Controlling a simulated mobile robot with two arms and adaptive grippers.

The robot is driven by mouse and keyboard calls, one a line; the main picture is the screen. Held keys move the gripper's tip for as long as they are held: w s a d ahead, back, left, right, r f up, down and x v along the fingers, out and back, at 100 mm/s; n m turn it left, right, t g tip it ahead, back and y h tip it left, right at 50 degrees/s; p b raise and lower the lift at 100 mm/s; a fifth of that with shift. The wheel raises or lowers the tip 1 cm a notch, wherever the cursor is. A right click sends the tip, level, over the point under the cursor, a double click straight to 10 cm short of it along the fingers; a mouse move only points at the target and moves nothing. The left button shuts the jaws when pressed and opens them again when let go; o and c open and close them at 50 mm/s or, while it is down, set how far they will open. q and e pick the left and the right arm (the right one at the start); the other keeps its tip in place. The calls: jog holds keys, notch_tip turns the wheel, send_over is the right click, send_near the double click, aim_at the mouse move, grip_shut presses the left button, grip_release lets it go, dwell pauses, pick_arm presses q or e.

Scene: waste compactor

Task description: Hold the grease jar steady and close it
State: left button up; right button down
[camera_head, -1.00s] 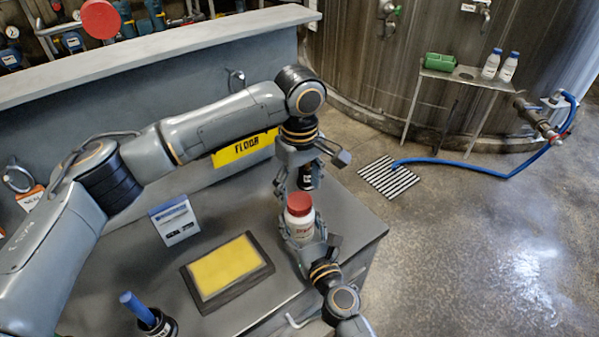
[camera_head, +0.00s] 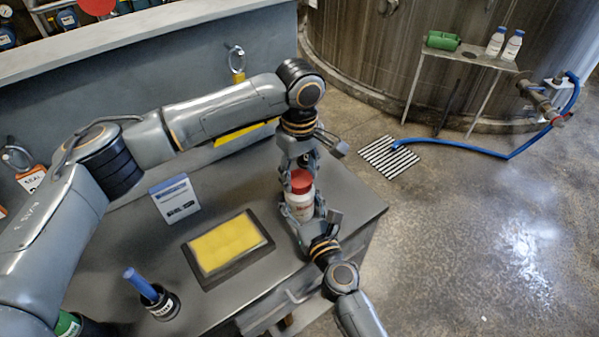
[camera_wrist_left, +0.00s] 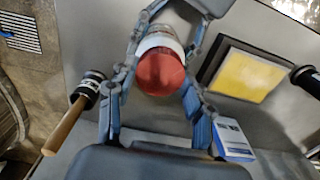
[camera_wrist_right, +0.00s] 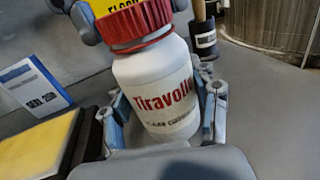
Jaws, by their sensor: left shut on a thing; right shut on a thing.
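The white grease jar (camera_head: 302,208) stands upright near the right end of the grey counter, with its red lid (camera_head: 301,182) on top. My left gripper (camera_head: 300,173) reaches down from above and is shut on the lid, which also shows in the left wrist view (camera_wrist_left: 160,73). My right gripper (camera_head: 311,212) is low beside the jar and shut around its white body, seen close in the right wrist view (camera_wrist_right: 160,95). The lid (camera_wrist_right: 138,27) sits over the jar's mouth; I cannot tell how tightly it is turned.
A yellow pad (camera_head: 228,246) in a dark tray lies left of the jar. Behind it stands a white and blue box (camera_head: 176,198). A blue-handled tool (camera_head: 141,286) stands in a black holder at the front left. A wooden-handled tool (camera_wrist_left: 65,126) is also near the jar.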

pick_arm(q)
jog(key=m, duration=0.6)
jog(key=shift+m, duration=0.3)
jog(key=m, duration=0.4)
jog(key=shift+f, duration=0.1)
jog(key=m, duration=1.4)
jog(key=shift+m, duration=0.3)
jog(key=m, duration=0.3)
jog(key=o, duration=1.4)
jog(key=shift+c, duration=0.2)
